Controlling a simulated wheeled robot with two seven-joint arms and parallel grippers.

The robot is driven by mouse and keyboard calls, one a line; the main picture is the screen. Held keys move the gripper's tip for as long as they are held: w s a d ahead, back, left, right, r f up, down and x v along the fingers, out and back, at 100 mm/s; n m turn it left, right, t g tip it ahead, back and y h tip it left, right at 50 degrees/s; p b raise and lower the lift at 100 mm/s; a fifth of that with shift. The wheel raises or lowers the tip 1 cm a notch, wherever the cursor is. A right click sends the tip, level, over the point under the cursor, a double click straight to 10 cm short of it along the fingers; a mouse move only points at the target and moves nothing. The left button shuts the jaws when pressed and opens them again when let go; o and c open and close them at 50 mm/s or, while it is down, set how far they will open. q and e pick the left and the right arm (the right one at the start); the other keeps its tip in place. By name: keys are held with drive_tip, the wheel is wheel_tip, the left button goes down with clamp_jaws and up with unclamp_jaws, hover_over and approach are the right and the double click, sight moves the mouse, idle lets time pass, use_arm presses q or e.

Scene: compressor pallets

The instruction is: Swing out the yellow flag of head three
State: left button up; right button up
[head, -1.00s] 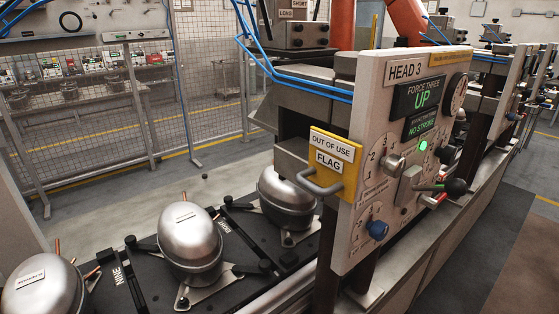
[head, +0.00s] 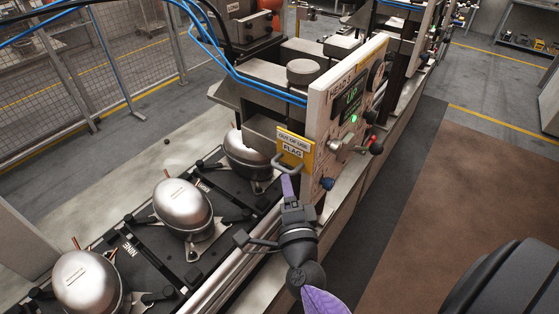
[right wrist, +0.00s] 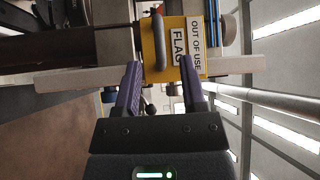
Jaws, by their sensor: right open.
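The yellow flag (head: 296,147) sits at the left edge of the HEAD 3 panel (head: 326,115). It reads OUT OF USE and FLAG and has a grey bar handle (head: 286,165). My right gripper (head: 288,180) is just below the flag's handle in the head view. In the right wrist view the gripper (right wrist: 160,75) is open with two purple fingers apart. The flag (right wrist: 186,48) and its handle (right wrist: 158,42) lie just beyond the fingertips, the handle roughly between them in the picture. I cannot tell whether a finger touches it. The left gripper is not in view.
Silver compressors (head: 182,207) stand in a row on a black pallet (head: 150,238) to the left. Blue hoses (head: 240,77) run over the head. A wire fence (head: 130,60) stands behind. The brown floor mat (head: 420,220) at right is bare.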

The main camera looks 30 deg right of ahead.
sight(282, 168)
drive_tip(key=x, duration=0.6)
clamp_jaws()
idle(1.2)
